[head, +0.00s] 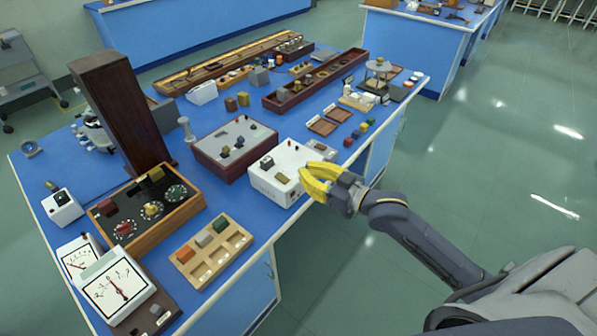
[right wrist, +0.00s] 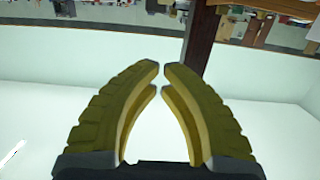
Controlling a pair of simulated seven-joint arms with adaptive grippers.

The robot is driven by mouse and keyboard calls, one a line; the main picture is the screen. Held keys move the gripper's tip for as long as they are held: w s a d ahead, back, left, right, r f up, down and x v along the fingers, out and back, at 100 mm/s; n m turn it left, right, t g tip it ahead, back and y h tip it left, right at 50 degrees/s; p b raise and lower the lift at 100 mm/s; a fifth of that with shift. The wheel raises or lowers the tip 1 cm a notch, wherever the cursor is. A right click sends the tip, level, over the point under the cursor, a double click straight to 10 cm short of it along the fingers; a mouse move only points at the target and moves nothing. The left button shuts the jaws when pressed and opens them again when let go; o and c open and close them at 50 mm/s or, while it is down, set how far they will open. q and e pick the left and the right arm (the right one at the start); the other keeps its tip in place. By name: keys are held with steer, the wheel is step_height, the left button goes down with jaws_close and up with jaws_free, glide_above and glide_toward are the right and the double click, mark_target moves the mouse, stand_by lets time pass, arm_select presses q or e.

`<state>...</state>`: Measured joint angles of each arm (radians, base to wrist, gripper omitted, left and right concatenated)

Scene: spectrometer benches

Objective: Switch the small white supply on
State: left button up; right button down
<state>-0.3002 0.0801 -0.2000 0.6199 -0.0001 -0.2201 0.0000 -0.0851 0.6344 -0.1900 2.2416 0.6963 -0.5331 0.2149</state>
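The small white supply (head: 283,172) is a white box near the front edge of the blue bench in the head view. Small dark and pale controls show on it; its switch position is too small to read. My right gripper (head: 305,169) has yellow fingers and is at the supply's right front side, very close to it; I cannot tell whether it touches. In the right wrist view, the two fingertips of this gripper (right wrist: 161,68) nearly meet, with nothing between them. Pale surfaces fill most of that view. My left gripper is not in view.
A dark red box with a grey top (head: 235,147) stands just left of the supply. A wooden tray (head: 216,262) and a wooden-framed panel with dials (head: 148,208) are further left. Small brown trays (head: 322,126) lie behind right. The floor on the right is clear.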

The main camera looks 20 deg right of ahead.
glide_above(280, 176)
steer(key=s, duration=0.1)
steer(key=shift+s+d+f, duration=0.2)
steer(key=shift+d+f, duration=0.25)
steer(key=f, duration=0.2)
steer(key=shift+w+a+f, duration=0.15)
steer(key=shift+w+f, duration=0.15)
steer(key=shift+w, duration=0.05)
steer(key=shift+w+a+f, duration=0.1)
steer(key=shift+f, duration=0.6)
steer(key=shift+w+a+f, duration=0.15)
steer(key=shift+w+f, duration=0.15)
steer(key=shift+f, duration=0.2)
steer(key=shift+r, duration=0.15)
